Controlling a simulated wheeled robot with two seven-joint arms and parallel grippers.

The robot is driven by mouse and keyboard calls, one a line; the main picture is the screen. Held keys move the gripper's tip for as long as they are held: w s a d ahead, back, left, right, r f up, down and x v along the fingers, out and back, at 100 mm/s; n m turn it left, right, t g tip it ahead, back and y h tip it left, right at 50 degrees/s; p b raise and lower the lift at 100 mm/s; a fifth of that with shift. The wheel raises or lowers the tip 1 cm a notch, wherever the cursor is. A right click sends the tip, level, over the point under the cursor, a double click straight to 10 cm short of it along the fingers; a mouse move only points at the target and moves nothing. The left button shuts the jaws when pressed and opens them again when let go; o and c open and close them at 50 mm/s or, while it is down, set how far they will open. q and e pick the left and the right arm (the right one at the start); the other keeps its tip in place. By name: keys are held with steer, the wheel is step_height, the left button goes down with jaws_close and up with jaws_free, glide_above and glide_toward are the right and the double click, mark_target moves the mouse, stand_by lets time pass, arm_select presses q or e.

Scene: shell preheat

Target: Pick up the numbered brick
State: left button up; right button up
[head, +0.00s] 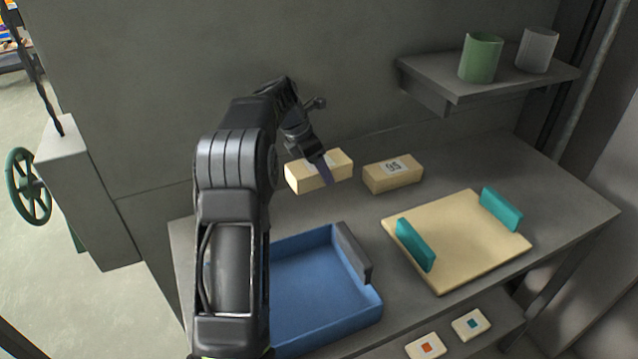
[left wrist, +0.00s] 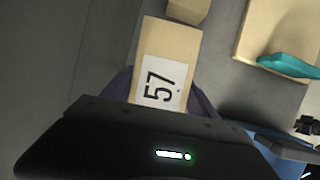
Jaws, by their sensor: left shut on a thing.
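A cream brick (head: 304,178) is in my left gripper (head: 324,171), toward the back of the grey bench. In the left wrist view this brick (left wrist: 166,50) carries a white label reading 57, and the gripper's fingers lie on both sides of it. The left gripper is shut on it. Whether the brick is clear of the bench is hard to tell. A second cream brick (head: 394,177) with a label that seems to read 95 lies to its right on the bench, apart from it. My right gripper is not in view.
A blue tray (head: 318,322) with a grey handle is in front. A cream board (head: 455,277) with two teal handles (head: 415,245) is at the right. A wall shelf holds a green cup (head: 481,58) and a grey cup (head: 537,50). Two small tiles (head: 426,345) lie lower down.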

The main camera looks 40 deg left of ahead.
arm_select(q)
step_height(320, 180, up, 11)
stand_by(0.3)
steer(key=shift+d, duration=0.1)
stand_by(0.6)
